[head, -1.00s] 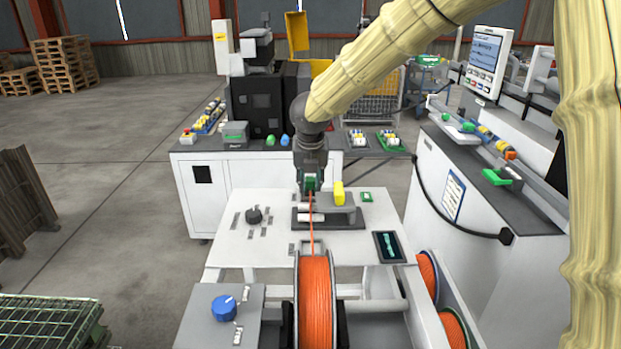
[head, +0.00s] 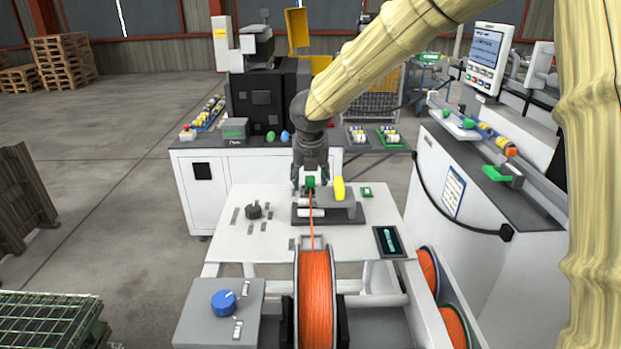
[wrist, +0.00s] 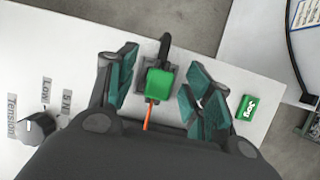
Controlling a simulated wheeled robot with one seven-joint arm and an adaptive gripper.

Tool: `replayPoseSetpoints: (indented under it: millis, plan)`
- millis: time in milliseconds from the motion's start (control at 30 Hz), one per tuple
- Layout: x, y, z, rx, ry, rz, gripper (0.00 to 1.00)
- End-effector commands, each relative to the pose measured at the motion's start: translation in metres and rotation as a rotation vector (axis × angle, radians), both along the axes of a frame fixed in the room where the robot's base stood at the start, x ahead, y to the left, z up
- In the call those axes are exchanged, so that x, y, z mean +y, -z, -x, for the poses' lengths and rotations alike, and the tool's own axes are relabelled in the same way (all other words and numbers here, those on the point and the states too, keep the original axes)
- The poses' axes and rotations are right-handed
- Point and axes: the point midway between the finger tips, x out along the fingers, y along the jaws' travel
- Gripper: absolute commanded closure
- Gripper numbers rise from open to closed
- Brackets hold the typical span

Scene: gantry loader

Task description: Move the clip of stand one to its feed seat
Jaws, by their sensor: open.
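A green clip (head: 310,182) with an orange cord (head: 312,235) running from it sits on the white stand table (head: 255,235), at the dark fixture (head: 328,221). In the wrist view the clip (wrist: 159,84) lies on a small grey seat with a black part behind it. My gripper (head: 311,178) is open around the clip. In the wrist view a gap shows between the clip and each finger pad. The orange cord leads to the orange spool (head: 316,300) in front.
A yellow block (head: 339,189) stands close right of my gripper. A green jog button (head: 366,191) and a dark display (head: 389,241) are further right; a tension knob (head: 254,211) is left. A grey machine (head: 490,200) stands to the right.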

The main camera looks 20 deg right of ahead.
Motion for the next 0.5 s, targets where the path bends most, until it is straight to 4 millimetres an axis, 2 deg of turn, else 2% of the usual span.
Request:
replayPoseSetpoints:
  millis: [233, 500]
  plan:
    - [0.001, -0.014, 0.005, -0.002, 0.001, -0.001, 0.49]
    - [0.006, -0.058, 0.022, -0.004, 0.000, -0.002, 0.49]
